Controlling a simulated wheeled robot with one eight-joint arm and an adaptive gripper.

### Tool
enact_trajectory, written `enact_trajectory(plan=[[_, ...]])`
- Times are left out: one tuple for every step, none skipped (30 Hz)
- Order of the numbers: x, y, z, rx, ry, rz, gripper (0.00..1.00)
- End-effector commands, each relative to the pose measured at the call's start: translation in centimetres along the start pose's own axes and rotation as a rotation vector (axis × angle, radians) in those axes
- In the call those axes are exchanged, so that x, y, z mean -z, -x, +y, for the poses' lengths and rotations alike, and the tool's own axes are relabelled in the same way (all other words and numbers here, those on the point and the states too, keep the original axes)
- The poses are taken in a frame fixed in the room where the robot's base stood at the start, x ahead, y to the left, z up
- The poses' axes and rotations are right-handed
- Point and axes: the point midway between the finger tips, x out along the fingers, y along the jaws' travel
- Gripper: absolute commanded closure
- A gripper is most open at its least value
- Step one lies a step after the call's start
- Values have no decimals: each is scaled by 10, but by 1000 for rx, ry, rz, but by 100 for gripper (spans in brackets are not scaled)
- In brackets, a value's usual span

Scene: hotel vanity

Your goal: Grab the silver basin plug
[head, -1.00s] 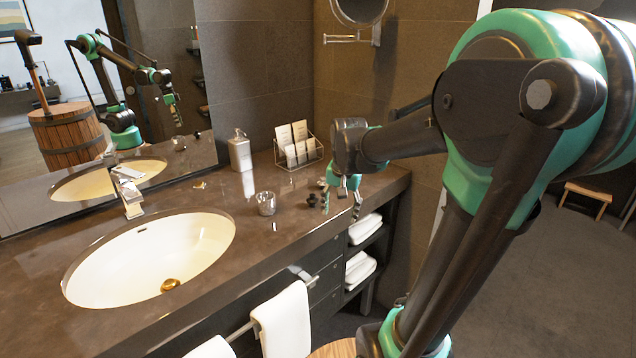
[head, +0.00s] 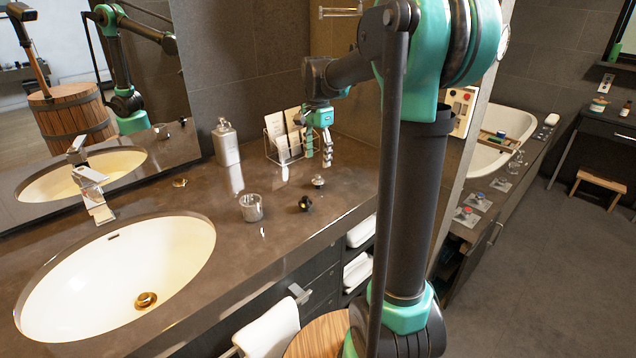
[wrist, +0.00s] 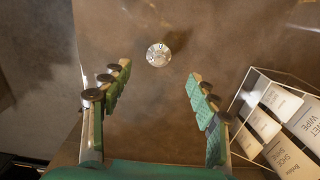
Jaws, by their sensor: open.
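The silver basin plug (head: 318,181) is small and round and lies on the brown counter (head: 345,165), near its right end. It also shows in the wrist view (wrist: 158,55), top centre, ahead of my fingertips and between their lines. My gripper (head: 319,152) is open and empty, fingers pointing down above the counter behind the plug in the head view. In the wrist view, both green fingers (wrist: 160,82) are spread well apart and do not touch the plug.
A black plug-like piece (head: 305,203) lies close in front of the silver plug. A glass tumbler (head: 251,207), a soap dispenser (head: 226,143) and a gold piece (head: 180,182) stand further left. A wire card holder (wrist: 262,115) is right beside my gripper.

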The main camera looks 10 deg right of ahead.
Motion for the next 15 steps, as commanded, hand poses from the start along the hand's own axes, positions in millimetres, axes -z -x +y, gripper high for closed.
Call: enact_trajectory(plan=[[0, -9, 0, 0, 0, 0, 40], [0, -13, 0, 0, 0, 0, 40], [0, -17, 0, 0, 0, 0, 40], [0, -20, 0, 0, 0, 0, 40], [0, -23, 0, 0, 0, 0, 40], [0, -25, 0, 0, 0, 0, 40], [0, -26, 0, 0, 0, 0, 40], [0, -27, 0, 0, 0, 0, 40], [0, -30, 0, 0, 0, 0, 40], [0, -32, 0, 0, 0, 0, 40], [0, -35, 0, 0, 0, 0, 40], [0, -39, 0, 0, 0, 0, 40], [1, -44, 0, 0, 0, 0, 40], [1, -49, 1, 0, 1, 0, 40], [1, -55, 0, 0, 1, 0, 40]])
